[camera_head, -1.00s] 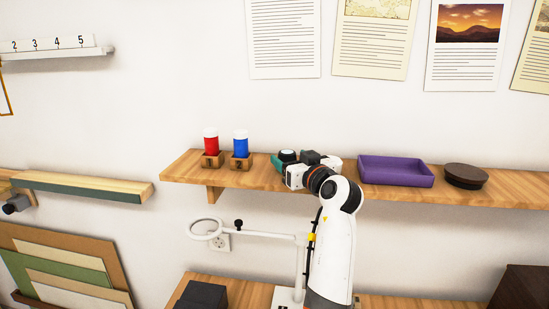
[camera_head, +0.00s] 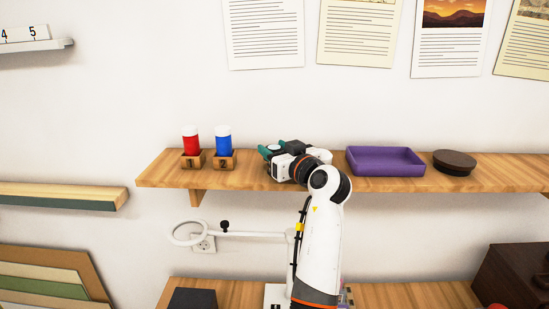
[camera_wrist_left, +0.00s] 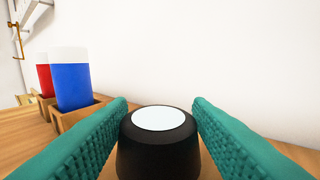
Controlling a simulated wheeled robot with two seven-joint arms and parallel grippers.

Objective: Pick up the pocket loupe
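The pocket loupe is a black, slightly tapered cylinder with a pale round glass top. It stands upright on the wooden shelf, and its top shows in the head view (camera_head: 274,148). The left wrist view shows the loupe (camera_wrist_left: 159,145) close up, its base out of frame. My left gripper (camera_head: 277,150) has its teal fingers on either side of the loupe. In the left wrist view the gripper (camera_wrist_left: 160,110) looks open, with narrow gaps beside the loupe. My right gripper is not in view.
Red (camera_head: 191,142) and blue (camera_head: 223,141) white-capped bottles stand in numbered wooden holders left of the loupe. A purple tray (camera_head: 386,168) and a dark round disc (camera_head: 454,163) lie to the right. A ring-ended white arm (camera_head: 188,233) is below the shelf (camera_head: 158,177). The wall stands close behind.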

